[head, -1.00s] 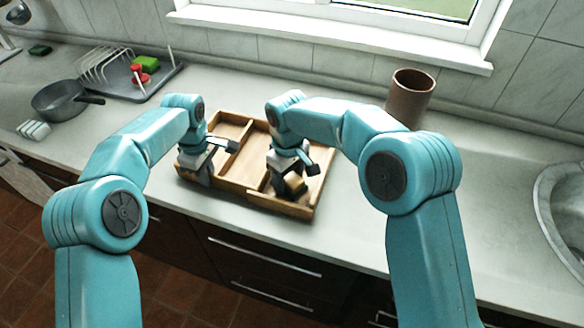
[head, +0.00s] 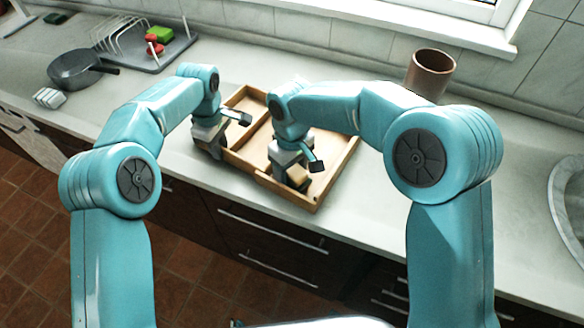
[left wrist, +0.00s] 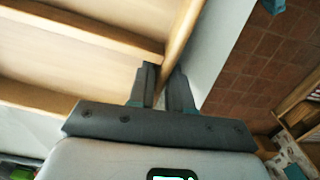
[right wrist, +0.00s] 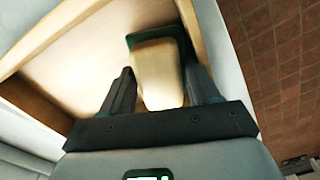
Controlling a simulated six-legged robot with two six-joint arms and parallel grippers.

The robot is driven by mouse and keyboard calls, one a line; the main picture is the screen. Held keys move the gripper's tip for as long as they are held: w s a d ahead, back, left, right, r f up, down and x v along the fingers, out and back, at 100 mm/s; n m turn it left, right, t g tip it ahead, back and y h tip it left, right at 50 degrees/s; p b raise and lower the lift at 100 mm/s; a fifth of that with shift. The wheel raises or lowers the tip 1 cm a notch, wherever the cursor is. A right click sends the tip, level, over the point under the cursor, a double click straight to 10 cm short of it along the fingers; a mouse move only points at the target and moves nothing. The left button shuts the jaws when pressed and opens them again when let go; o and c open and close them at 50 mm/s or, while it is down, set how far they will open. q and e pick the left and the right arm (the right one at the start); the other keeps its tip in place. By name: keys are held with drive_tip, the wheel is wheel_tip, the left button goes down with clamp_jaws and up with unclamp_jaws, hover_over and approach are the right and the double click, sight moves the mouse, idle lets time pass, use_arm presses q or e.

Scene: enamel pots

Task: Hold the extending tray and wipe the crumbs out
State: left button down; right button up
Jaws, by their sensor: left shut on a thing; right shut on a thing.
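The wooden tray (head: 256,176) lies on the counter near its front edge, with several compartments. My left gripper (head: 210,148) is shut on the tray's front wall, which shows between its fingers in the left wrist view (left wrist: 160,90). My right gripper (head: 288,178) is inside the tray's right compartment, shut on a pale yellow sponge (head: 299,175) with a dark green layer. The sponge (right wrist: 159,75) sits between the fingers in the right wrist view, close to a tray wall. I cannot make out crumbs; my arm and gripper hide part of the compartment.
A brown cylindrical pot (head: 430,74) stands behind the tray to the right. A grey pan (head: 78,69) and a dish rack (head: 125,36) stand at the back left. A sink (head: 572,205) is at the right edge. Counter right of the tray is clear.

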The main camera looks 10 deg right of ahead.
wheel_tip(320, 180, up, 12)
drive_tip(key=shift+r, duration=0.2)
idle(0.4)
drive_tip(key=d, duration=1)
idle(0.4)
drive_tip(key=w+a, duration=0.3)
drive_tip(key=w, duration=0.6)
drive_tip(key=shift+d+f, duration=0.15)
drive_tip(key=shift+f, duration=2.4)
drive_tip(key=shift+d+f, duration=0.15)
drive_tip(key=shift+f, duration=2.35)
drive_tip(key=shift+f, duration=1.55)
